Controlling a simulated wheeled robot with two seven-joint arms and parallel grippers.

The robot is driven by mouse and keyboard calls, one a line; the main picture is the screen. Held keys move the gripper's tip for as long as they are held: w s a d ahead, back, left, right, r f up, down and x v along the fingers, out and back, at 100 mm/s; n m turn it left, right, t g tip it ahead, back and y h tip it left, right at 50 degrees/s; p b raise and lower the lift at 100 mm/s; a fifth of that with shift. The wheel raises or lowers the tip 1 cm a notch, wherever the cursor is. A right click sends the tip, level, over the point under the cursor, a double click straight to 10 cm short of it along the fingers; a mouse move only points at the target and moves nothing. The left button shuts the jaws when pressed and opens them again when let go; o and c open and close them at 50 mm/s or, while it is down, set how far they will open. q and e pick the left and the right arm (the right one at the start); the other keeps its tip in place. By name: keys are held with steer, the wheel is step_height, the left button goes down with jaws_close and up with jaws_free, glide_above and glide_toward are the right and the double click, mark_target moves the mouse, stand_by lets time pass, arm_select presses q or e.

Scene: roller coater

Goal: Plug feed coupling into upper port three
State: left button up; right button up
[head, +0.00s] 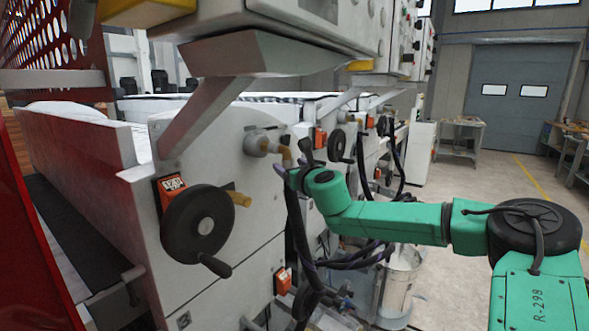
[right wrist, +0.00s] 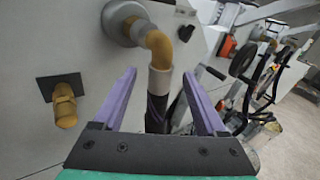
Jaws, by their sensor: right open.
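A brass elbow (right wrist: 158,45) sticks out of a round grey flange (right wrist: 122,22) on the machine's side wall. It also shows in the head view (head: 286,154). A pale grey collar (right wrist: 160,82) sits at the elbow's lower end, with a dark hose (right wrist: 155,112) hanging below it. My right gripper (right wrist: 161,76) is open, its purple fingers on either side of the collar and hose, with visible gaps. In the head view the right gripper (head: 283,168) is small, just under the elbow. I cannot tell which fitting is upper port three. My left gripper is not in view.
A brass stub (right wrist: 65,105) on a dark plate juts from the wall to the left. A black handwheel (head: 197,224) stands out at the front. Several dark hoses hang near a bucket (head: 400,285). The floor at right (head: 505,180) is mostly open.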

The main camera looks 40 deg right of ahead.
steer(key=shift+s+r, duration=0.15)
steer(key=shift+s, duration=0.4)
steer(key=b+v, duration=0.1)
steer(key=v, duration=0.2)
steer(key=shift+s+a, duration=0.3)
steer(key=b+v, duration=0.4)
steer(key=v, duration=0.5)
steer(key=shift+s, duration=0.35)
steer(key=shift+a, duration=0.1)
